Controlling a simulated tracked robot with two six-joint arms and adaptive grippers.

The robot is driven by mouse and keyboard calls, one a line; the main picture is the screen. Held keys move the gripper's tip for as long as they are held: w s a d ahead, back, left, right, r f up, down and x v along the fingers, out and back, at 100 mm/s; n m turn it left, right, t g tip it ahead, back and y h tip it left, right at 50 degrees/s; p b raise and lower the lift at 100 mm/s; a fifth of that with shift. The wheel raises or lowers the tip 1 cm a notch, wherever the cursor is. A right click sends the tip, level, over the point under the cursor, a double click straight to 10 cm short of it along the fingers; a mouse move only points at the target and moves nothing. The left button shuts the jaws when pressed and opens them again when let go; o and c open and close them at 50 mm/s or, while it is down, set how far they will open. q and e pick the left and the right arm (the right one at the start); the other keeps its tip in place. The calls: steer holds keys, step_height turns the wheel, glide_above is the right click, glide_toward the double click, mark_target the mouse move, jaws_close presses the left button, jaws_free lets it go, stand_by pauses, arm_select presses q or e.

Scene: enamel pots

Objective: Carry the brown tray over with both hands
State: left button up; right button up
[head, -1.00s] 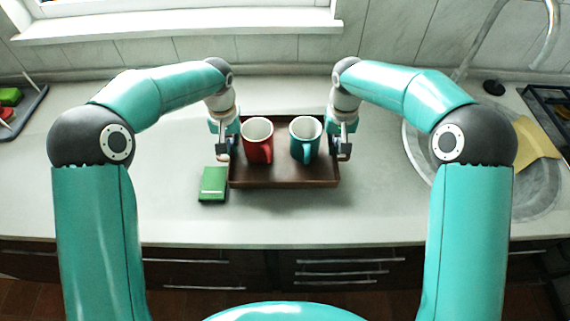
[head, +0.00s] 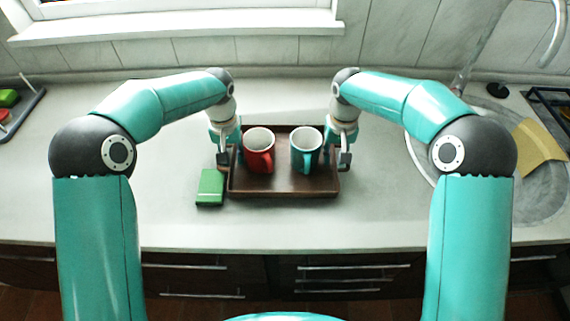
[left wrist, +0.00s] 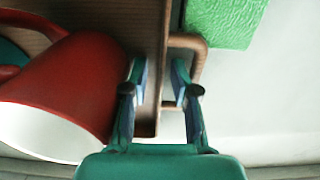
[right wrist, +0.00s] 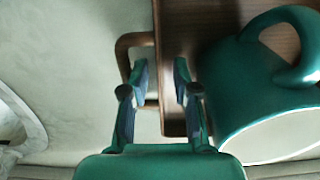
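The brown tray (head: 285,188) is level and carries a red mug (head: 258,150) at left and a teal mug (head: 306,150) at right. I cannot tell whether the tray touches the counter.
A green box (head: 210,187) lies close to the tray's left front corner. A sink (head: 480,190) with a yellow cloth (head: 540,146) is at right. A tiled wall (head: 280,55) stands behind.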

arm_select(q)
step_height(320, 180, up, 7)
steer(key=shift+r, duration=0.35)
arm_select(e)
steer(key=shift+r, duration=0.1)
arm_select(q)
steer(key=shift+r, duration=0.1)
arm_select(e)
step_height(320, 180, up, 12)
stand_by(0.3)
steer(key=shift+w, duration=0.1)
arm_select(q)
steer(key=shift+s, duration=0.1)
arm_select(e)
steer(key=shift+f, duration=0.2)
